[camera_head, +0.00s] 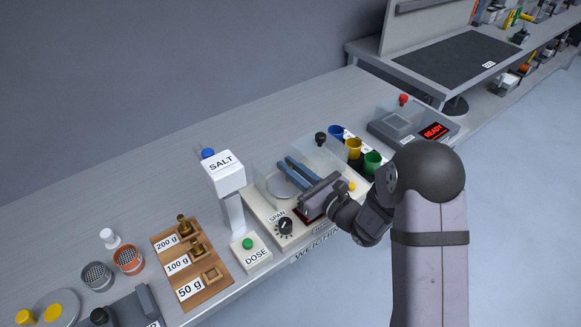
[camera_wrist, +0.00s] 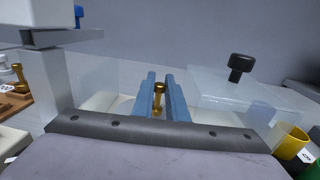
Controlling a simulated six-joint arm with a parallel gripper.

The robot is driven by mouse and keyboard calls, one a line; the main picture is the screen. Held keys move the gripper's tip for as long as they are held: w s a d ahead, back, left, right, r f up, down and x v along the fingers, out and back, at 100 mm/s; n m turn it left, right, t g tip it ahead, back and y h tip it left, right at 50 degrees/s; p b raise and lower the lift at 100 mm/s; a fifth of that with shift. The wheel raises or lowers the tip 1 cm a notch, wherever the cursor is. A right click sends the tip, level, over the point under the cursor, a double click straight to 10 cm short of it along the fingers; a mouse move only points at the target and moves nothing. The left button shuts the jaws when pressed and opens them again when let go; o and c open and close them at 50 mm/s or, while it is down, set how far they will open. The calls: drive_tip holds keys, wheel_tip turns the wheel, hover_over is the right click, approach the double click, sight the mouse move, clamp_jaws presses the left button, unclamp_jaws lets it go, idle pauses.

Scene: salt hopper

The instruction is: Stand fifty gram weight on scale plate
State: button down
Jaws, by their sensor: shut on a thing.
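My gripper (camera_head: 288,163) reaches over the weighing scale with its blue fingers. In the wrist view the fingers (camera_wrist: 160,80) are shut on the brass fifty gram weight (camera_wrist: 158,96), which looks upright between them. I cannot make out the weight in the head view. The round metal scale plate (camera_head: 278,188) lies inside the clear shield, left of and below the fingers. Whether the weight touches anything beneath it is hidden. In the wooden weight block (camera_head: 211,289), the 50 g place is empty.
Clear shield walls and a clear lid with a black knob (camera_head: 320,138) stand close around the fingers. The white SALT hopper (camera_head: 223,172) stands to the left. Blue, yellow (camera_head: 354,149) and green cups stand to the right. The back of the bench is clear.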

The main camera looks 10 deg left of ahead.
drive_tip(key=shift+f, duration=0.2)
drive_tip(key=c, duration=2)
unclamp_jaws()
drive_tip(key=shift+r, duration=0.1)
drive_tip(key=shift+c, duration=0.2)
drive_tip(key=shift+r, duration=0.1)
drive_tip(key=shift+r, duration=0.15)
drive_tip(key=b+v, duration=0.2)
drive_tip(key=v, duration=0.8)
drive_tip(key=shift+s+d, duration=0.15)
drive_tip(key=shift+d, duration=0.05)
drive_tip(key=shift+s+d, duration=0.5)
drive_tip(key=shift+s, duration=0.05)
